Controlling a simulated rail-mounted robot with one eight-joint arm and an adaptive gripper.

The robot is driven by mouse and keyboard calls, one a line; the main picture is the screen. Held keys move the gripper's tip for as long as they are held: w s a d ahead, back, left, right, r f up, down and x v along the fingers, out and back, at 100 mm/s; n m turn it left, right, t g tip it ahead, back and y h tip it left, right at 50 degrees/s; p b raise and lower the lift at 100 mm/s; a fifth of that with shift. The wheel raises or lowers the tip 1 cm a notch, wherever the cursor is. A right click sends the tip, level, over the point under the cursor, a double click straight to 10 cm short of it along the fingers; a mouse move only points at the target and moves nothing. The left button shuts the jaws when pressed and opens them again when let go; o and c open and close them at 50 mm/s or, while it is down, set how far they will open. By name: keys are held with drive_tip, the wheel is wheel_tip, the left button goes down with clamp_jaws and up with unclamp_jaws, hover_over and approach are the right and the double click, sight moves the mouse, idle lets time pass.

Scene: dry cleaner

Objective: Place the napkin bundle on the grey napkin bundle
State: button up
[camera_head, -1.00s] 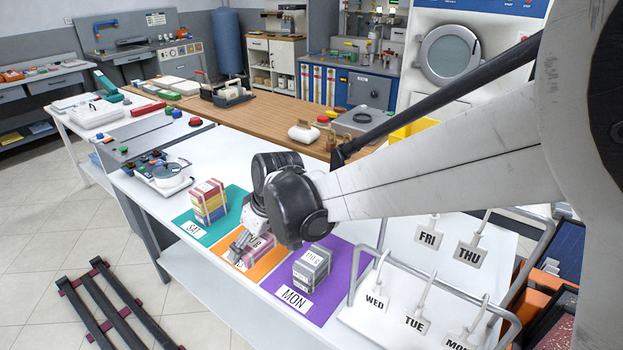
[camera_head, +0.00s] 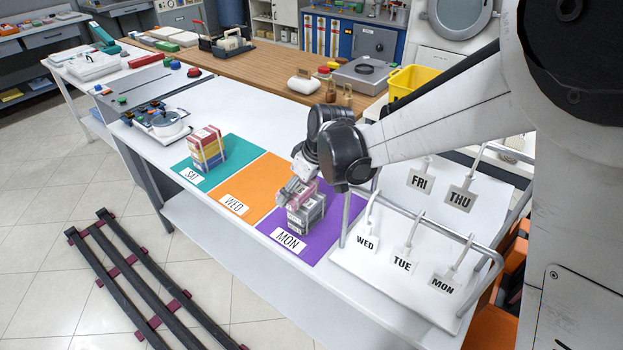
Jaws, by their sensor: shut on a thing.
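The grey napkin bundle (camera_head: 306,216) sits on the purple mat (camera_head: 327,240) marked MON. My gripper (camera_head: 294,194) is directly over it, shut on a pink napkin bundle (camera_head: 303,192), which is partly hidden by the fingers and wrist. The pink bundle is at the top of the grey bundle; I cannot tell whether they touch. A stack of red, yellow and blue bundles (camera_head: 206,150) stands on the teal mat (camera_head: 240,150) marked SAT. The orange mat (camera_head: 252,184) marked WED is bare.
A white rack with a metal rail (camera_head: 478,262) and hanging day tags stands right of the purple mat. A white scale-like device (camera_head: 170,125) is at the left of the white table (camera_head: 262,132). The table behind the mats is clear.

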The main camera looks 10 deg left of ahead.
drive_tip(key=shift+w+d+f, duration=0.1)
drive_tip(key=shift+d+f, duration=0.05)
drive_tip(key=shift+f+b, duration=0.9)
drive_tip(key=shift+f, duration=1.05)
drive_tip(key=shift+f, duration=0.1)
drive_tip(key=shift+f, duration=0.1)
drive_tip(key=o, duration=1)
drive_tip(key=shift+o, duration=0.2)
drive_tip(key=shift+r, duration=0.35)
drive_tip(key=v, duration=1.1)
drive_tip(key=shift+r+p, duration=0.3)
drive_tip(key=shift+r, duration=0.05)
